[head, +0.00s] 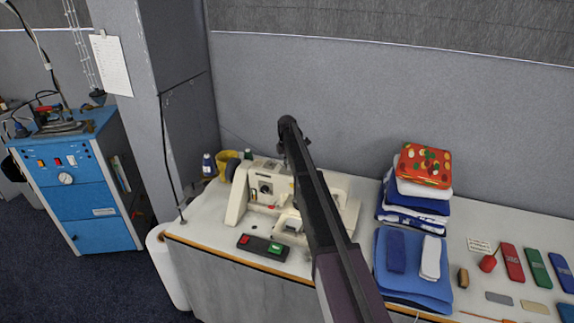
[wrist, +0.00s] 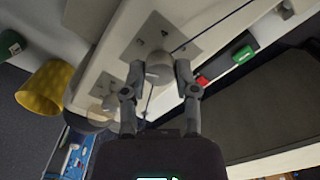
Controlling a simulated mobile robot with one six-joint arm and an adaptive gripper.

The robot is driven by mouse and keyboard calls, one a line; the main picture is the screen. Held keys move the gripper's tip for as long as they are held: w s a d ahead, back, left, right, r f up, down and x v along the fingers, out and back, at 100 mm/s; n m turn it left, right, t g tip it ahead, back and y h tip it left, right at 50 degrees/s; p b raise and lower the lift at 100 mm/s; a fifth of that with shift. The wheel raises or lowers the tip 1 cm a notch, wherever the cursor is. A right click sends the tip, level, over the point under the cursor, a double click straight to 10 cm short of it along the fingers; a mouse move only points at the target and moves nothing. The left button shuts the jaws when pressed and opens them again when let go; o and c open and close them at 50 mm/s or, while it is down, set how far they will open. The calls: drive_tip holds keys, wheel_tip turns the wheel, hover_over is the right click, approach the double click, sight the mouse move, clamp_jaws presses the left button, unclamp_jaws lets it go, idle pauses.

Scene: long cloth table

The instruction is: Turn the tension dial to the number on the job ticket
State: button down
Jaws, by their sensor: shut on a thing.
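In the wrist view, my gripper (wrist: 160,78) has its two fingers on either side of a round grey dial (wrist: 158,65) and is shut on it. I cannot tell which paper is the job ticket.
A sheet of paper (head: 111,64) with unreadable print hangs on the pillar. A small printed card (head: 480,245) lies on the table at right. A switch box (head: 260,246) with red and green buttons sits before the machine. Folded cloths (head: 412,268) lie right of my arm.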

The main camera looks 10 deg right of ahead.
drive_tip(key=n, duration=0.6)
drive_tip(key=shift+s, duration=0.1)
idle(0.3)
drive_tip(key=shift+c, duration=1.9)
unclamp_jaws()
drive_tip(key=shift+m, duration=0.3)
